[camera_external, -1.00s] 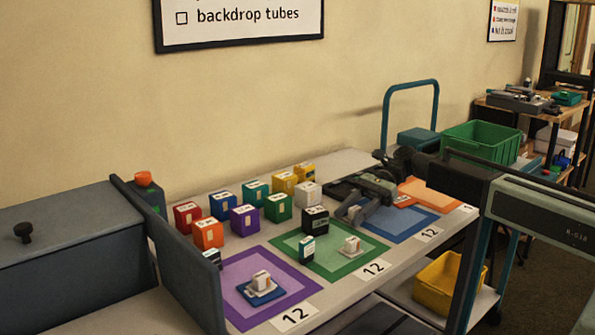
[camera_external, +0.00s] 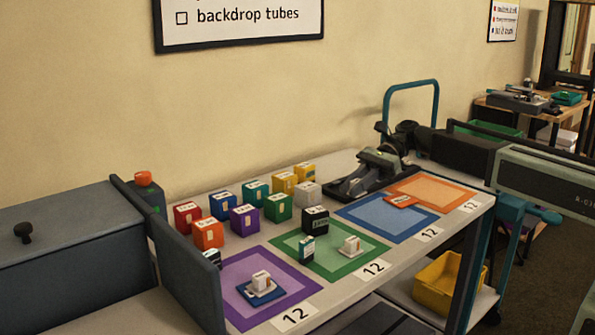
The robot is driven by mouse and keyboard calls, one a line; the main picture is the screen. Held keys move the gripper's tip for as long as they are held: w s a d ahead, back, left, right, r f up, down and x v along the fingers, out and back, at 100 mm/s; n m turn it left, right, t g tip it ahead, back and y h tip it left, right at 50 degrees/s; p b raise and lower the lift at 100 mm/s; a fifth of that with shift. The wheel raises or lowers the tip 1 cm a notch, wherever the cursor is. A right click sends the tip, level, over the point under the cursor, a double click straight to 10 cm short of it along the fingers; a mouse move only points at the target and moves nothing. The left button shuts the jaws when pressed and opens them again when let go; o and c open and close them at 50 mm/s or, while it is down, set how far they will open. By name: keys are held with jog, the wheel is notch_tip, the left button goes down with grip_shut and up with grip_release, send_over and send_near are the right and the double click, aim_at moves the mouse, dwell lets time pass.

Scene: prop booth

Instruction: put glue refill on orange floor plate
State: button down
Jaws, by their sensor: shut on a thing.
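The orange floor plate (camera_external: 445,190) lies flat at the far right of the table, beside the blue plate (camera_external: 372,219). A small flat orange piece with a pale label (camera_external: 401,201) lies where these two plates meet. I cannot tell by sight which thing is the glue refill.
Several coloured labelled boxes (camera_external: 243,219) stand left of my gripper. White pieces rest on the purple plate (camera_external: 290,303) and green plate (camera_external: 340,267). A dark upright bottle (camera_external: 307,249) stands at the green plate's left edge. The orange plate's middle looks clear.

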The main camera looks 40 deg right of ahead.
notch_tip(320, 180, up, 3)
jog(key=shift+f+p, duration=0.15)
jog(key=shift+p, duration=0.45)
jog(key=shift+f, duration=0.15)
